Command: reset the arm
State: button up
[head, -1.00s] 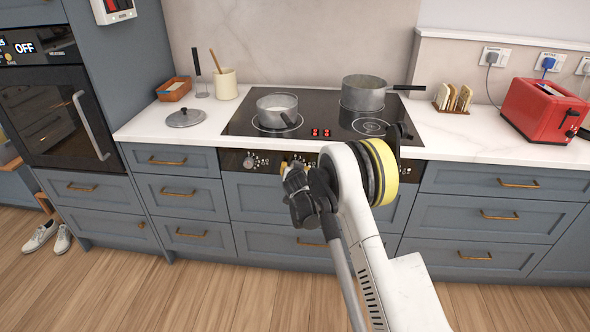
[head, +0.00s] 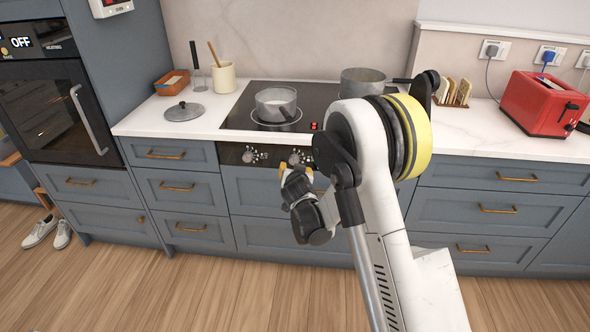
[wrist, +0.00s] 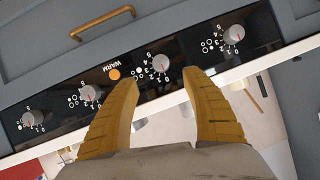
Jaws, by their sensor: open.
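My gripper (head: 284,174) is in front of the hob's control panel in the head view, below the counter edge. In the wrist view my gripper (wrist: 157,78) shows two yellow fingers spread apart with nothing between them. The control panel (wrist: 134,84) with several knobs lies beyond the fingertips. One knob (wrist: 160,65) appears in the gap between the fingers. A small orange light shows by the word WARM. My arm's links hide part of the panel and the drawers in the head view.
A pot (head: 276,104) and a second pot (head: 362,83) stand on the black hob (head: 240,117). A lid (head: 184,111) lies on the left counter. A toast rack (head: 453,91) and red toaster (head: 543,102) stand at right. The floor in front is clear; shoes (head: 48,230) lie at left.

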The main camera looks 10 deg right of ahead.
jog(key=s+d+r+n+g, duration=0.2)
jog(key=s+d+r+g, duration=0.1)
jog(key=s+r, duration=1.4)
jog(key=s+a+f+n+g+y, duration=0.1)
jog(key=s+f+n+g+y, duration=0.1)
jog(key=s, duration=2.4)
jog(key=shift+f+n+g, duration=0.2)
jog(key=shift+n+g, duration=0.1)
jog(key=shift+g, duration=0.2)
